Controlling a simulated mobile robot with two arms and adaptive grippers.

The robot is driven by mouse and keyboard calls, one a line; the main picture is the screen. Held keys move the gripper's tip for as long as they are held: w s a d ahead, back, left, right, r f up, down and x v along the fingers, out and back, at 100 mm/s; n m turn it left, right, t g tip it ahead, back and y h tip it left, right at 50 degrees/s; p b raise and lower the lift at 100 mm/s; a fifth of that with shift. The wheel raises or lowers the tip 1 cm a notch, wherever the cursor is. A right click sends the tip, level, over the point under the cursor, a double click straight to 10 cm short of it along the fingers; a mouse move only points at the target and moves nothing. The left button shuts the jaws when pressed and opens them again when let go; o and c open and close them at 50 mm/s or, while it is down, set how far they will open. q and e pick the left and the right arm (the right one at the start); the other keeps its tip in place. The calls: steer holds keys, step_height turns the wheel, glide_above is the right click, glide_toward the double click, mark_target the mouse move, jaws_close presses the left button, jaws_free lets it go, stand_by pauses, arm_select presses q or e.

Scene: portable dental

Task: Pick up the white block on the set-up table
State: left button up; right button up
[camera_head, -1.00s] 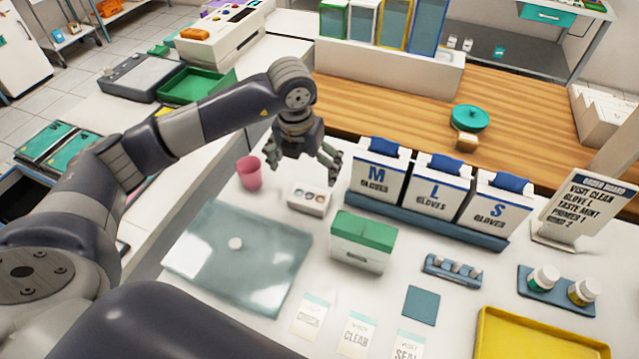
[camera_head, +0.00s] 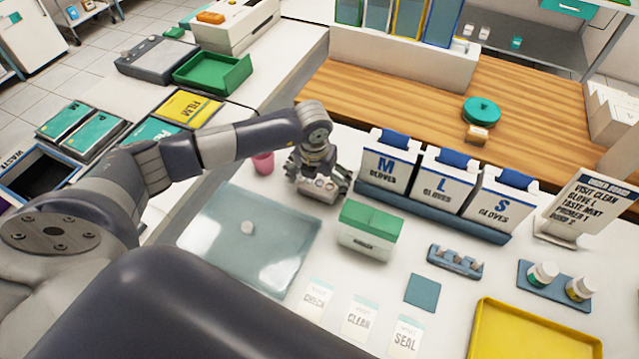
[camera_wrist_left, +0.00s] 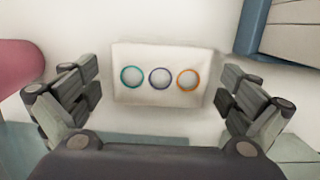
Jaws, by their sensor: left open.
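The white block (camera_wrist_left: 165,72) has three round holes ringed teal, purple and orange on its top. In the head view the white block (camera_head: 318,190) stands on the white set-up table (camera_head: 385,285), partly hidden by my left gripper (camera_head: 320,186). In the left wrist view my left gripper (camera_wrist_left: 160,95) is open, with one finger on each side of the block. A gap shows on both sides, so the fingers do not appear to touch it. My right gripper is in neither view.
A pink cup (camera_head: 263,163) stands just left of the block. The blue glove-box rack (camera_head: 430,212) is close on its right. A green-lidded box (camera_head: 366,230) and a glassy mat (camera_head: 270,255) lie nearer. Visit cards and a yellow tray (camera_head: 490,340) are in front.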

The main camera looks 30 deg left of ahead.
arm_select(q)
steer(key=c, duration=1.1)
